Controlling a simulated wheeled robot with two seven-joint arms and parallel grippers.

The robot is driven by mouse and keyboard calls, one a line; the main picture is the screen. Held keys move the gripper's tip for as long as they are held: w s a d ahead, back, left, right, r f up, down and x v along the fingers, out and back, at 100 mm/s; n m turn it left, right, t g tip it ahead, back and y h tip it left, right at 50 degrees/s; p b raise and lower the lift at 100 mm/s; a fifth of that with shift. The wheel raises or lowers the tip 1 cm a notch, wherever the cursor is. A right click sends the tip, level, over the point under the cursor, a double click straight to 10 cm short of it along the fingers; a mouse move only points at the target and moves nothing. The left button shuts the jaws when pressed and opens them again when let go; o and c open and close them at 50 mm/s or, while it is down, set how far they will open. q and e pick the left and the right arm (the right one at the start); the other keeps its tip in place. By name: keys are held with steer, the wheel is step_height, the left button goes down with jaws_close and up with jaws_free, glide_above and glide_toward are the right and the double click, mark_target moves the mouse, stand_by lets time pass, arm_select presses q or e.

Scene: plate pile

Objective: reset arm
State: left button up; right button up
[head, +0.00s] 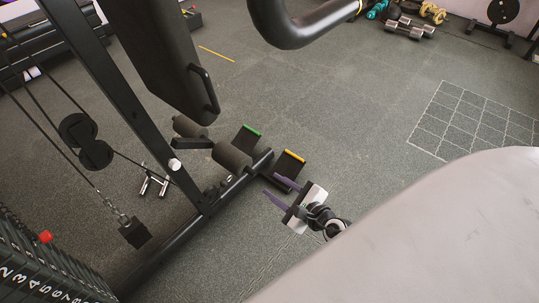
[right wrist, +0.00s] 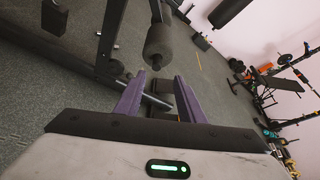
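My right gripper (head: 271,185) has two purple fingers and points left, toward the base of a black weight machine (head: 160,250). My left gripper is in neither view.
Beside the gripper are a yellow-edged footplate (head: 287,168), a green-edged footplate (head: 246,141) and foam rollers (head: 231,158). A numbered weight stack (head: 45,270) stands at the lower left. Dumbbells (head: 408,27) lie at the top right. The floor in the middle (head: 350,110) is clear.

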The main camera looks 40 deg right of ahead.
steer(key=shift+s+r, duration=0.1)
stand_by(0.5)
